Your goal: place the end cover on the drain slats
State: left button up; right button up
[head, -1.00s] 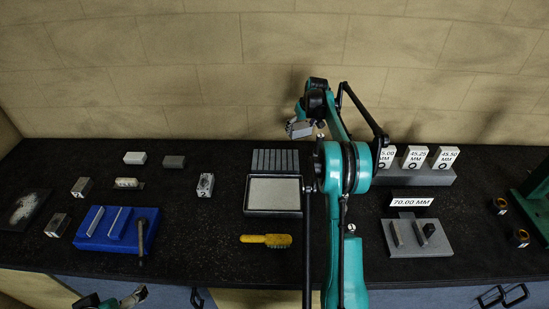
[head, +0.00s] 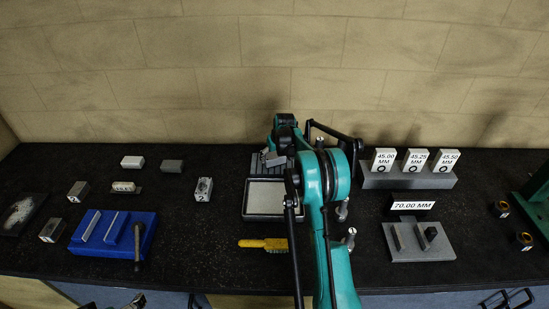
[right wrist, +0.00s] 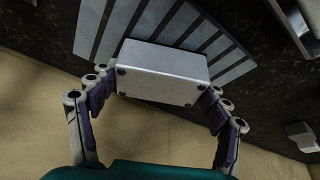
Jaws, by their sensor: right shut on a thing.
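The end cover (right wrist: 162,70) is a plain light-grey block with small dark holes near its corners. My right gripper (right wrist: 163,88) is shut on it, one finger at each end. In the right wrist view the cover overlaps the fan of pale drain slats (right wrist: 226,42); whether it touches them I cannot tell. In the head view the cover (head: 274,159) shows small over the slats (head: 255,165), which my right arm partly hides. My left gripper (head: 136,301) only just shows at the bottom edge; its jaws are unclear.
A framed tray (head: 264,198) lies in front of the slats, with a yellow-handled brush (head: 262,244) nearer. A blue holder (head: 112,233) and several small blocks lie left. Gauge blocks on a grey stand (head: 408,180) and a 70.00 MM sign (head: 413,205) are right. The wall is close behind.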

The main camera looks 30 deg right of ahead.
jog(key=shift+f, duration=0.15)
jog(key=o, duration=1.7)
